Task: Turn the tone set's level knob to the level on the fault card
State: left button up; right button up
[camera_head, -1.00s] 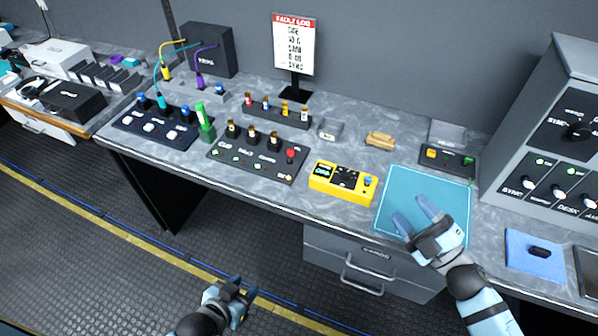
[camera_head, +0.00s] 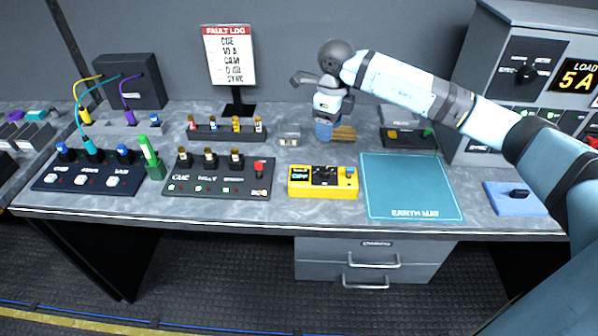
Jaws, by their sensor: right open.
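The tone set (camera_head: 299,190) is a yellow box on the bench, left of the earth mat. It has a dark face with a small lit display that seems to read OFF, a dark round knob (camera_head: 324,174) and a blue post at its right end. The fault card (camera_head: 230,57), headed FAULT LOG, stands upright on a black stand at the back; its smaller lines are hard to read surely. My right gripper (camera_head: 325,132) points down behind the tone set, apart from it, beside a wooden block; its fingers are open and partly overlap in view. My left gripper is out of view.
The teal earth mat (camera_head: 412,188) is bare. A panel with a red knob (camera_head: 218,190) stands left of the tone set, and a clear small box (camera_head: 289,135) behind it. The wooden block (camera_head: 344,133) is close to my right fingers. A grey rack (camera_head: 515,45) stands right.

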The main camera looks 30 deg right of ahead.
aim_at(326, 170)
jog(key=f, duration=0.7)
jog(key=f+p, duration=0.1)
jog(key=f, duration=0.5)
jog(key=shift+s+a+f, duration=0.1)
jog(key=shift+s+f, duration=0.1)
jog(key=shift+f, duration=0.15)
jog(key=c, duration=0.9)
